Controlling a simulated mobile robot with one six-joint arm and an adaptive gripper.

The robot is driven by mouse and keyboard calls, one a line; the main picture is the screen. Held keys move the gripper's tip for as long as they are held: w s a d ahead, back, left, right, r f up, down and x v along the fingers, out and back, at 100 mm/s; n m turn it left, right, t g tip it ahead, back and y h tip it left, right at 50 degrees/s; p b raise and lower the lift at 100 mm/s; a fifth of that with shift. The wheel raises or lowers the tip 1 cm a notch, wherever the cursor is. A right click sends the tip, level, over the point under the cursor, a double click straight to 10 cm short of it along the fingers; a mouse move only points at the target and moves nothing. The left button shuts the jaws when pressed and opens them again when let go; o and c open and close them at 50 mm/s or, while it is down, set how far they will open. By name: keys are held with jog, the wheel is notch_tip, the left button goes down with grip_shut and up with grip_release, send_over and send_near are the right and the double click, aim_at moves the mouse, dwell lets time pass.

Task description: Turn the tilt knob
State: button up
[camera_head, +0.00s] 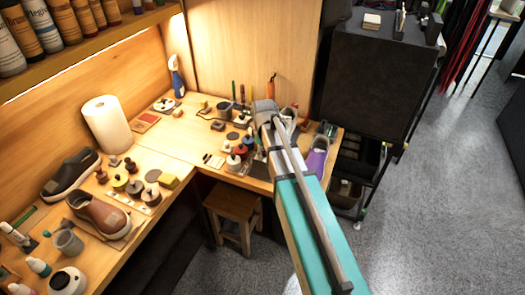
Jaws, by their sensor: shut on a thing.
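My arm reaches from the lower right to the back right part of the wooden bench (185,152). My gripper (265,112) is at its far end, over the bench beside a light sneaker (289,117). The gripper is small here and its fingers are mostly covered by my wrist. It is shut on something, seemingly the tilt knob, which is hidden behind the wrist. I cannot tell the knob's angle or the sneaker's exact tilt.
A purple shoe (316,161) stands right of my arm, and small pots and brushes (237,152) left of it. A paper roll (108,124), a brown shoe (98,214) and bottles are farther left. A wooden stool (234,212) is below. A dark cabinet (375,75) stands behind right. Floor at right is clear.

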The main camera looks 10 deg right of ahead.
jog(key=shift+n, duration=0.9)
jog(key=shift+d, duration=0.1)
jog(key=o, duration=0.9)
jog(key=shift+r, duration=0.15)
jog(key=shift+r+p, duration=2.35)
jog(key=shift+p, duration=0.25)
